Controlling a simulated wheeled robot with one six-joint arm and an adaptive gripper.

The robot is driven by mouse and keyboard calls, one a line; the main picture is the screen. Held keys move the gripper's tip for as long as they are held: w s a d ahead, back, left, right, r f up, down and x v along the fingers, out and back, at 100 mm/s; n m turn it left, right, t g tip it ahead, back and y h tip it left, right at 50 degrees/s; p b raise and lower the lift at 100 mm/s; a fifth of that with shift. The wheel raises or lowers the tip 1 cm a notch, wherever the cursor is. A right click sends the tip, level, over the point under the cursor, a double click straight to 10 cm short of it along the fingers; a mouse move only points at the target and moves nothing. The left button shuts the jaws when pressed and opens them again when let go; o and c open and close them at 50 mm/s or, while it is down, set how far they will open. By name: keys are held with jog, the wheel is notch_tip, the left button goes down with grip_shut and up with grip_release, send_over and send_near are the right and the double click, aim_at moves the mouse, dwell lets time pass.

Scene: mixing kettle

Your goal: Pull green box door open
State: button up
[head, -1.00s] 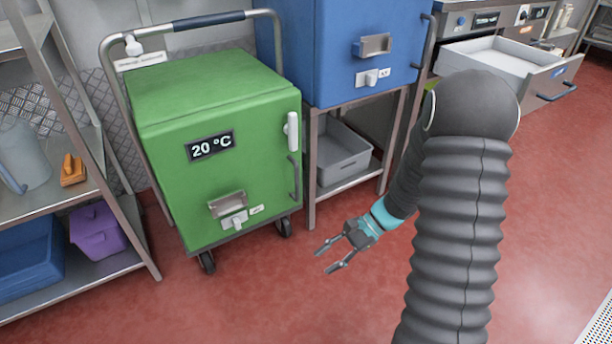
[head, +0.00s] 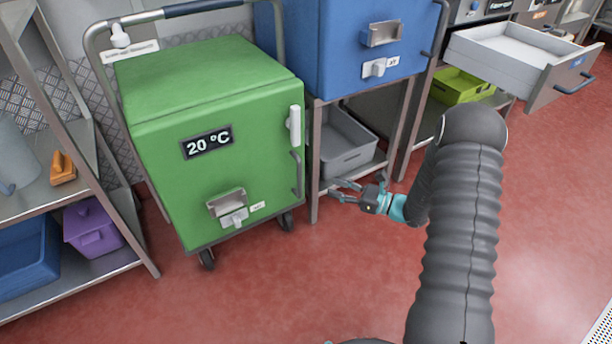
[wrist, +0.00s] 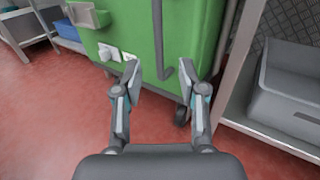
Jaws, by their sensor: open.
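The green box (head: 240,185) stands on a wheeled trolley at the left of the head view, its front door shut and marked 20 °C. A grey vertical door handle (head: 296,174) sits low on the door's right side, below a white latch (head: 294,126). My gripper (head: 339,190) is open and empty, to the right of the handle and apart from it. In the wrist view the open fingers (wrist: 166,82) point toward the green door (wrist: 135,32), with the grey handle (wrist: 159,45) showing between and beyond them.
A metal stand under the blue box (head: 350,50) holds a grey bin (head: 346,150), close to my gripper. A shelf with a purple tub (head: 92,230) stands at the left. A drawer (head: 520,62) sticks out at the upper right. The red floor in front is clear.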

send_over(300, 194)
jog(key=w, duration=0.1)
dwell(0.4)
